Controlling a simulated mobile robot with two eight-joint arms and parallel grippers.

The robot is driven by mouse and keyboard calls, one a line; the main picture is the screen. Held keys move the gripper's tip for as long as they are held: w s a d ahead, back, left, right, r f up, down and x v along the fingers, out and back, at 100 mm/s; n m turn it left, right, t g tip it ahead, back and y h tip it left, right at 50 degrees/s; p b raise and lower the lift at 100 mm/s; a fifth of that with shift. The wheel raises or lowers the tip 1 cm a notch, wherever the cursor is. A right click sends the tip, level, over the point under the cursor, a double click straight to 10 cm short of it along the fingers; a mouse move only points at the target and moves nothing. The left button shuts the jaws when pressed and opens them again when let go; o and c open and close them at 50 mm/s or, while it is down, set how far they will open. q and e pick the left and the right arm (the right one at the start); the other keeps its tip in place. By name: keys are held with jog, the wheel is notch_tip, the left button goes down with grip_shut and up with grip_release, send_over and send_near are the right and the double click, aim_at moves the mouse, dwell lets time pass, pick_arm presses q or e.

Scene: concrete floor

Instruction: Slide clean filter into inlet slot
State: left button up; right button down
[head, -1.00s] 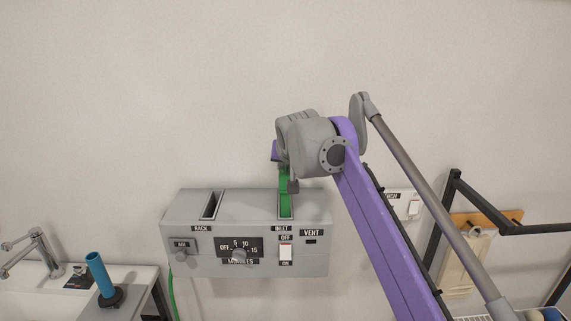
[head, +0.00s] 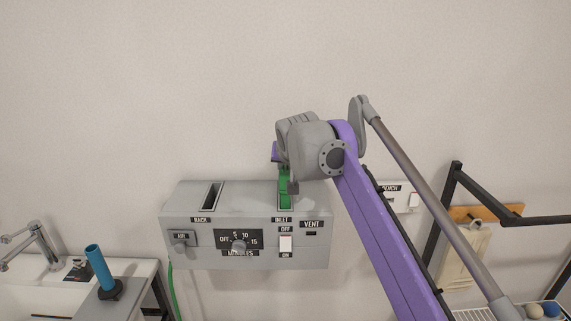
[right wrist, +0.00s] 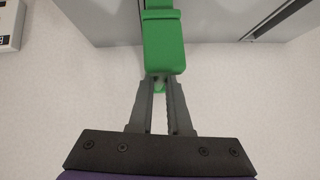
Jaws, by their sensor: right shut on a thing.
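The clean filter is a green piece (head: 284,188) at the inlet slot (head: 286,205) on top of the grey box (head: 190,220). Its lower part lies at the slot opening; how deep it sits is hard to tell. My right gripper (head: 287,170) is above the slot, shut on the green filter. In the right wrist view the filter (right wrist: 164,45) extends from between the fingers of the gripper (right wrist: 160,90) toward the grey box top. My left gripper is not in view.
The rack slot (head: 211,197) is open at the box's left. A blue cylinder (head: 98,267) and faucet (head: 35,240) stand at left. A black frame (head: 448,205) stands at right.

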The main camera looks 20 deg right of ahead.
aim_at(289, 175)
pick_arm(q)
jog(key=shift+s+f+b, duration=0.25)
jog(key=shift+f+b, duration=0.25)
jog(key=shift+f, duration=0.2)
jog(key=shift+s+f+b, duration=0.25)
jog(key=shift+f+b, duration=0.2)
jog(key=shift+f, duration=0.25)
pick_arm(e)
jog(key=shift+f, duration=2.35)
jog(key=c, duration=0.8)
grip_release()
jog(key=v, duration=1)
jog(key=shift+s+r, duration=0.2)
jog(key=shift+s, duration=0.15)
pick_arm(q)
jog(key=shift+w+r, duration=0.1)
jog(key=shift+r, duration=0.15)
pick_arm(e)
jog(key=s+f+n+g, duration=0.1)
jog(key=s+f, duration=0.9)
jog(key=f, duration=0.2)
jog(key=s+a+f+n+g+y, duration=0.1)
jog(key=s+f, duration=0.9)
jog(key=f, duration=0.3)
jog(key=s+f+n+g, duration=0.2)
jog(key=s+f, duration=0.8)
jog(key=f, duration=0.3)
jog(key=shift+s+a+y, duration=0.15)
jog(key=shift+a+y, duration=0.15)
jog(key=shift+a, duration=0.1)
